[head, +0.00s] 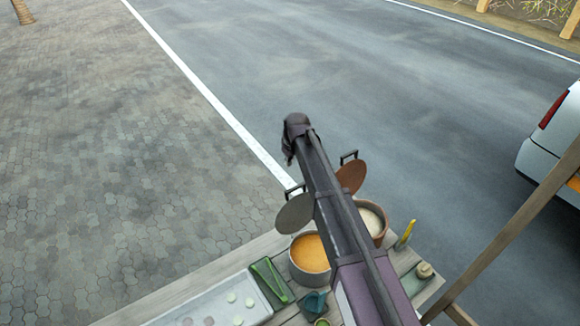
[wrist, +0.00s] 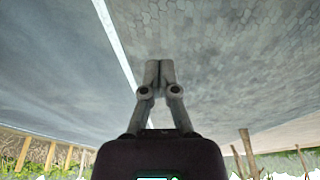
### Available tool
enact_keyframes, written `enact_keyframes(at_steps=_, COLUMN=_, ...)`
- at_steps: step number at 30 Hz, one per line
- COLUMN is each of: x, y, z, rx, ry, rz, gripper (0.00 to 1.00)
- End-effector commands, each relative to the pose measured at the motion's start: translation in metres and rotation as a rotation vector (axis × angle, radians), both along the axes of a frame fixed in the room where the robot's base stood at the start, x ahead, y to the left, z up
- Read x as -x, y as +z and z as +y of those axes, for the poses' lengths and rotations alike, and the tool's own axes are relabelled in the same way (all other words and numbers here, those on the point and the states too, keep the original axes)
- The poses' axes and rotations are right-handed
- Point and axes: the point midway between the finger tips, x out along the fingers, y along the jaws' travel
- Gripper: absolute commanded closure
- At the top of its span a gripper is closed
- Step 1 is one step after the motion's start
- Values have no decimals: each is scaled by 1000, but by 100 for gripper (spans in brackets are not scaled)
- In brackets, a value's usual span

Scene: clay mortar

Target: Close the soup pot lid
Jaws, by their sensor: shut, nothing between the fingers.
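A pot of orange soup (head: 309,262) stands on the wooden table. Its grey lid (head: 295,214) is tilted up open behind the pot, with a dark handle (head: 294,189) at its far edge. A second pot with pale contents (head: 371,217) stands to the right. Its brown lid (head: 351,178) is also raised, with a dark handle (head: 348,156). My arm crosses between the two lids and hides parts of both pots. My gripper is beyond the lids in the head view, apart from them. The wrist view shows my gripper (wrist: 159,70) shut and empty.
A pale tray (head: 215,302), a green box (head: 271,284), a teal item (head: 314,303), a yellow bottle (head: 405,234) and a small jar (head: 424,271) are on the table. A wooden post (head: 500,238) stands at right. Beyond the table are open pavement and road; a white car (head: 550,145) is at right.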

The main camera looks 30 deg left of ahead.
Motion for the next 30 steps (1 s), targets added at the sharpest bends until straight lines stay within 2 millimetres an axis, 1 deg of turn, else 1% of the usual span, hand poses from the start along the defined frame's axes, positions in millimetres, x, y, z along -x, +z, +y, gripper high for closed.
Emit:
enact_keyframes(at_steps=1, x=0, y=-6, z=1, rx=0, ry=0, rz=0, gripper=100)
enact_keyframes(at_steps=30, x=-8, y=-79, z=16, rx=0, ry=1, rz=0, gripper=100)
